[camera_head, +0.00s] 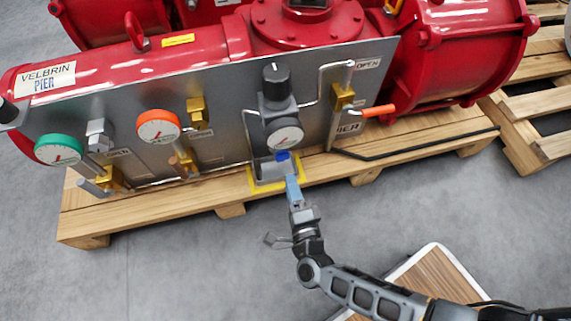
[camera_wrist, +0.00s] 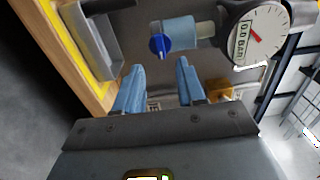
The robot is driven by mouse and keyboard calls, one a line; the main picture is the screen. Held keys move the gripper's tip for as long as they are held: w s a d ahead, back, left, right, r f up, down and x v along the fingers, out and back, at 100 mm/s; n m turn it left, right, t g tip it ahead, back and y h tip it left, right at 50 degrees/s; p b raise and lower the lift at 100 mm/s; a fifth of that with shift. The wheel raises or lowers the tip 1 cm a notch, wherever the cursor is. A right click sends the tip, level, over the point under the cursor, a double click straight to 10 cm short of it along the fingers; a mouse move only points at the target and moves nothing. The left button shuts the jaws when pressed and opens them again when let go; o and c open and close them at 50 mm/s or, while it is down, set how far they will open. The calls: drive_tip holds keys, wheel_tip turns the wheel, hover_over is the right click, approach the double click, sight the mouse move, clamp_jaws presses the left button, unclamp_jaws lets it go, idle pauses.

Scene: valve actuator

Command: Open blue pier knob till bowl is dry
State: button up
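The blue knob (camera_head: 283,156) is a small round knob low on the grey panel, under a gauge. In the wrist view the blue knob (camera_wrist: 160,45) faces me on a light blue-grey cylinder, beyond the fingertips. The grey bowl (camera_head: 268,172) stands below it on a yellow-edged spot on the pallet. The bowl (camera_wrist: 98,48) also shows at the upper left of the wrist view; its inside is too unclear to tell wet from dry. My gripper (camera_head: 291,180) is just below the knob. Its blue fingers (camera_wrist: 158,74) are apart and empty, short of the knob.
A gauge (camera_head: 285,137) sits directly above the knob; it reads about 0.0 bar in the wrist view. An orange-handled lever (camera_head: 378,110) sticks out at the right.

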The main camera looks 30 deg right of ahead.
sight(283, 157)
drive_tip(key=b+x, duration=0.2)
drive_tip(key=x, duration=0.5)
drive_tip(key=shift+s, duration=0.1)
clamp_jaws()
idle(0.3)
